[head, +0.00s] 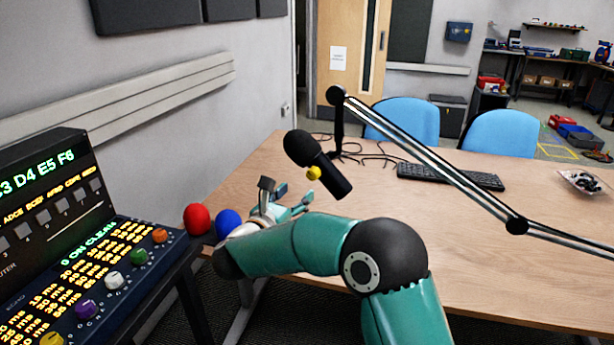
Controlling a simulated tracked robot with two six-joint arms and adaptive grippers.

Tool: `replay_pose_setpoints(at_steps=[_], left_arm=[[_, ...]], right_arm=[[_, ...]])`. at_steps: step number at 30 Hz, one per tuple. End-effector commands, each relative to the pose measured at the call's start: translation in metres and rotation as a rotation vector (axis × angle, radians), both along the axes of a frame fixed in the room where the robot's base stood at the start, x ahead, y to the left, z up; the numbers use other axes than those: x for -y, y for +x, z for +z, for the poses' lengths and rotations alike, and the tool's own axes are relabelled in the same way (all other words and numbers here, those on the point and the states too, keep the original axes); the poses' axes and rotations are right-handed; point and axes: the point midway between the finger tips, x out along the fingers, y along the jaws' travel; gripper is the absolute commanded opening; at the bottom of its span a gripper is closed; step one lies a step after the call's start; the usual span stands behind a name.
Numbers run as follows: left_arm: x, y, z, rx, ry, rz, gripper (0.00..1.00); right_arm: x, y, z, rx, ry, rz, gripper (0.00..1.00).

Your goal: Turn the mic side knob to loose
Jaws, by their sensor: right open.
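The black microphone (334,182) hangs tilted from the end of a boom arm (430,158) over the desk. A small yellow knob (313,173) sits on the side of the microphone that faces left and toward me. My right gripper (297,196) is open and empty, to the lower left of the knob. Its fingers point roughly toward the microphone and look apart from it. My right forearm comes in from the lower right and covers part of the desk. My left gripper is out of view. I cannot tell how the knob is turned.
A red ball (197,219) and a blue ball (228,222) stand left of my gripper. A lit control console (90,250) fills the lower left. A keyboard (450,177) and cables lie on the wooden desk (520,255). Two blue chairs (408,119) stand behind it.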

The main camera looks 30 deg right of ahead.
Motion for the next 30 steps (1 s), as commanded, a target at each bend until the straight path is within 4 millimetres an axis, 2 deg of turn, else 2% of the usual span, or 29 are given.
replay_pose_setpoints(at_steps=[1,6,12,17,25,26,30], left_arm=[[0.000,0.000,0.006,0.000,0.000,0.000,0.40],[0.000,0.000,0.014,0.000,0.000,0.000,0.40],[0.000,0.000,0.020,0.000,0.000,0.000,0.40],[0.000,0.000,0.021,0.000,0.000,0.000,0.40],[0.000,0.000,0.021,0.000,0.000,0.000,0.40],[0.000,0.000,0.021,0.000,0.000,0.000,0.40],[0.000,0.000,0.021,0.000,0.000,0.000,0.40]], right_arm=[[0.011,0.005,0.002,-0.001,0.001,-0.005,0.59],[0.041,0.023,0.002,-0.002,-0.001,-0.004,0.59],[0.064,0.037,0.001,-0.001,-0.001,-0.001,0.59],[0.071,0.042,0.000,-0.001,0.000,0.000,0.59],[0.072,0.042,0.000,-0.001,0.000,0.000,0.59],[0.072,0.042,0.000,-0.001,0.000,0.000,0.57],[0.072,0.042,0.000,-0.001,0.000,0.000,0.34]])
